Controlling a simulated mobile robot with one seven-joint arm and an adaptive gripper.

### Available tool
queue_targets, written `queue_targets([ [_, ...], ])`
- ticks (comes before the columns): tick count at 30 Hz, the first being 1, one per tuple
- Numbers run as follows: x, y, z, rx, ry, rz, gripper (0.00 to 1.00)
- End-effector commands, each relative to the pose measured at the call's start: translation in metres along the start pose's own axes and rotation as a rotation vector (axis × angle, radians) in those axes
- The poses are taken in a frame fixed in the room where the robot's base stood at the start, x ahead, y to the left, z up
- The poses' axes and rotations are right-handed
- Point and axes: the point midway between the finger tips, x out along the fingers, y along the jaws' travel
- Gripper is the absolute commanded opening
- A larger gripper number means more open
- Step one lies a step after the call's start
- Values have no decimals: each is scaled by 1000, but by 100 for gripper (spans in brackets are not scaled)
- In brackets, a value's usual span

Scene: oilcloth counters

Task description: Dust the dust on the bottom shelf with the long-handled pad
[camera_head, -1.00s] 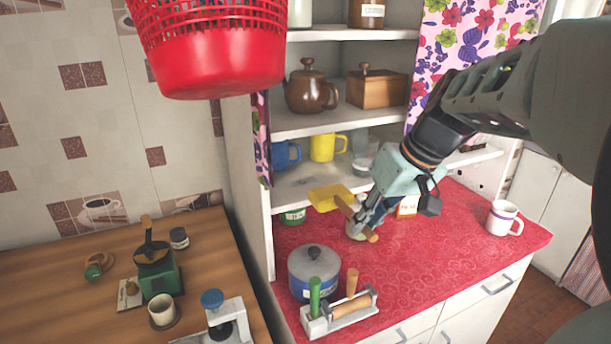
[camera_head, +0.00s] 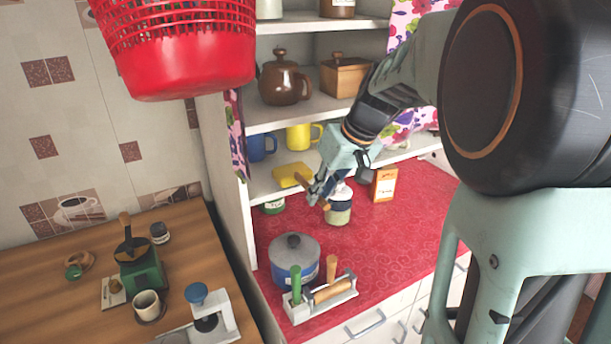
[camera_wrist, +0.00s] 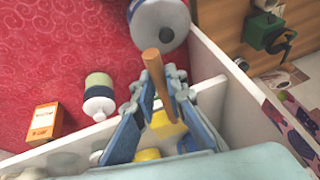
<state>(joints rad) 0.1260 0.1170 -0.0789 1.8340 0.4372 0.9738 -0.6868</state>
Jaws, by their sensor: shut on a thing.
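My gripper (camera_head: 318,194) is shut on the wooden handle (camera_head: 302,180) of the long-handled pad. The handle also shows between the fingers in the wrist view (camera_wrist: 158,72). The pad's flat yellow head (camera_head: 290,176) is at the bottom shelf (camera_head: 262,191), near its left part; I cannot tell whether it touches the board. In the wrist view the yellow head (camera_wrist: 168,126) shows past the fingers. A blue mug (camera_head: 258,148) and a yellow mug (camera_head: 298,136) stand behind it on that shelf. I cannot make out the dust clearly.
Below, on the red counter (camera_head: 385,225), stand a pot (camera_head: 294,262), a jar (camera_head: 340,210), an orange-and-white box (camera_head: 384,184) and a tool holder (camera_head: 320,300). The cabinet's left side wall (camera_head: 232,180) is close. A red basket (camera_head: 180,50) hangs at upper left.

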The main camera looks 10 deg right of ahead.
Motion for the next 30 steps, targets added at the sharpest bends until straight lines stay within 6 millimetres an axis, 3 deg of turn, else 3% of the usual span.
queue_targets([
  [15, 24, 1, -42, -1, 1, 0, 0],
  [30, 30, 1, -50, -1, 1, 0, 0],
])
